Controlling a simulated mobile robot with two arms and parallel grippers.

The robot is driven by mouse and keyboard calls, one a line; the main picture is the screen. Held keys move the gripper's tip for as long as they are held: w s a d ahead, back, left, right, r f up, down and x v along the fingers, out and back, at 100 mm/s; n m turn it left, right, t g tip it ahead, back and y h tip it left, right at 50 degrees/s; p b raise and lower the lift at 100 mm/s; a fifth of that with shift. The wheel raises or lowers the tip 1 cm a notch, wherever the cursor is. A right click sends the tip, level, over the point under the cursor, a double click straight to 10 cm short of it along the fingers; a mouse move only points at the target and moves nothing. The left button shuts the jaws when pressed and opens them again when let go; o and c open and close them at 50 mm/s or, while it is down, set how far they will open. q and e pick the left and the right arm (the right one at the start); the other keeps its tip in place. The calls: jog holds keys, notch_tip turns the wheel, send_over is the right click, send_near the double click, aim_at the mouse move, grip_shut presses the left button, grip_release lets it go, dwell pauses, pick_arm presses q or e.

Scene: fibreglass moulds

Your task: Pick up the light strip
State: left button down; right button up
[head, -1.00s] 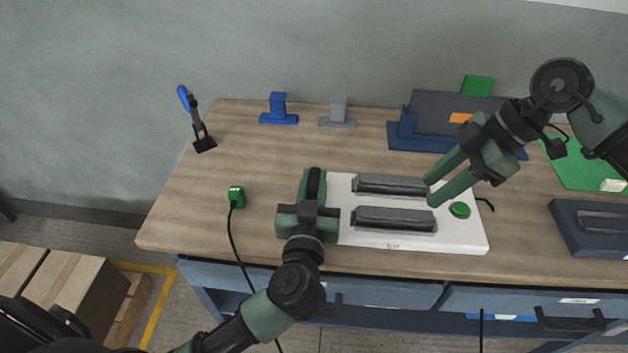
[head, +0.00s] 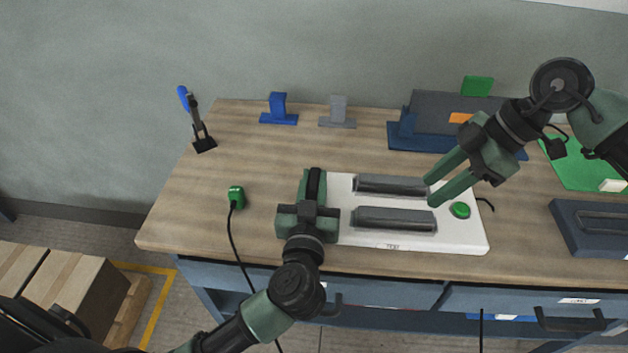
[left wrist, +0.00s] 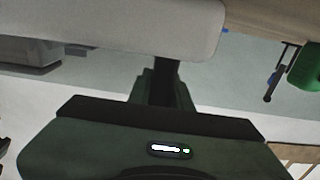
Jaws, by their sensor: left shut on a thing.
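My left gripper (head: 314,183) is at the left end of a white board (head: 465,238). Its green fingers are shut on a narrow dark piece, apparently the light strip (head: 316,182), which is mostly hidden by the fingers. In the left wrist view a dark piece (left wrist: 166,80) shows between the fingers, below the white board's edge. My right gripper (head: 431,191) is open and empty over the right part of the board, its fingers apart close to the green button (head: 460,210).
Two grey bars (head: 390,185) (head: 394,219) lie on the board. A green plug with a cable (head: 236,197) is left of the left gripper. Blue and grey stands (head: 278,108) (head: 338,112) and a dark blue fixture (head: 425,137) stand behind.

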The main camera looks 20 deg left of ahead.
dwell(0.3)
jog(key=shift+o, duration=1.8)
jog(key=shift+a+r, duration=0.1)
jog(key=shift+r, duration=0.15)
notch_tip(320, 180, up, 2)
jog(key=h, duration=0.1)
send_over(397, 213)
jog(key=d, duration=0.3)
jog(key=f, duration=0.5)
jog(key=shift+w+a+f, duration=0.1)
jog(key=shift+w+f, duration=0.1)
jog(key=shift+w, duration=0.15)
jog(key=shift+x, duration=2.65)
